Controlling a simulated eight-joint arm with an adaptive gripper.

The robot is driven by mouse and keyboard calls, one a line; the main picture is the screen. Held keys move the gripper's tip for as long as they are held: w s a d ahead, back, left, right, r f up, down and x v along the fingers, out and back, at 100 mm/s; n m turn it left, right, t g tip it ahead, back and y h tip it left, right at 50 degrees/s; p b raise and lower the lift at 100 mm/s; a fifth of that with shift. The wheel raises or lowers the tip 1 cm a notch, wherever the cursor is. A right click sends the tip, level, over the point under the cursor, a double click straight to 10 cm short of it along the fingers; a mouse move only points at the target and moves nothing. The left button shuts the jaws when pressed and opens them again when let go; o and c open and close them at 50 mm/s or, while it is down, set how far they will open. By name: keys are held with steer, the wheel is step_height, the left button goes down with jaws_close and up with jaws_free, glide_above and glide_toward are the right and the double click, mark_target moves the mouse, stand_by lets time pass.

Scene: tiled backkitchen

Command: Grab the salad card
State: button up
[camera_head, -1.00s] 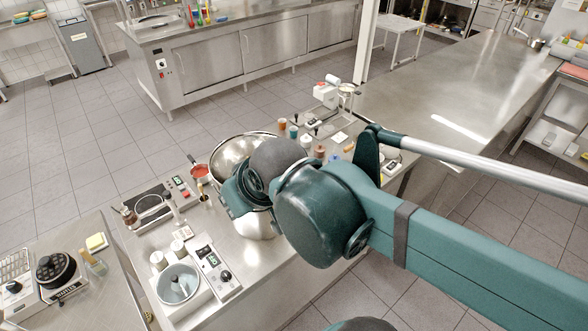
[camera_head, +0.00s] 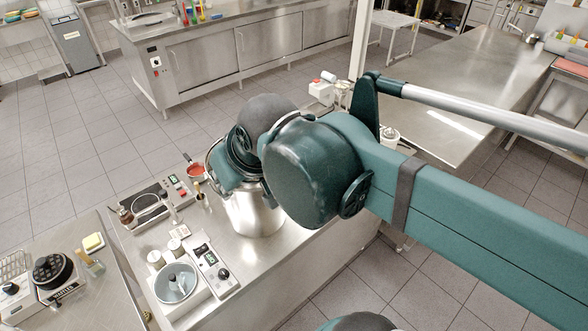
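I cannot make out a salad card in this view. My arm's teal wrist is large in the middle of the picture, over the steel counter (camera_head: 290,255). It hangs over a tall steel pot (camera_head: 258,217) and covers part of its rim. My gripper's fingers do not show, so whether they are open or shut is hidden. The counter behind my wrist is mostly hidden as well.
Left of the pot are a hot plate (camera_head: 150,205), a red-filled pan (camera_head: 195,170) and a water bath (camera_head: 176,284) with a control box (camera_head: 212,268). A side table at lower left holds a stirrer (camera_head: 50,270). Tiled floor is free beyond.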

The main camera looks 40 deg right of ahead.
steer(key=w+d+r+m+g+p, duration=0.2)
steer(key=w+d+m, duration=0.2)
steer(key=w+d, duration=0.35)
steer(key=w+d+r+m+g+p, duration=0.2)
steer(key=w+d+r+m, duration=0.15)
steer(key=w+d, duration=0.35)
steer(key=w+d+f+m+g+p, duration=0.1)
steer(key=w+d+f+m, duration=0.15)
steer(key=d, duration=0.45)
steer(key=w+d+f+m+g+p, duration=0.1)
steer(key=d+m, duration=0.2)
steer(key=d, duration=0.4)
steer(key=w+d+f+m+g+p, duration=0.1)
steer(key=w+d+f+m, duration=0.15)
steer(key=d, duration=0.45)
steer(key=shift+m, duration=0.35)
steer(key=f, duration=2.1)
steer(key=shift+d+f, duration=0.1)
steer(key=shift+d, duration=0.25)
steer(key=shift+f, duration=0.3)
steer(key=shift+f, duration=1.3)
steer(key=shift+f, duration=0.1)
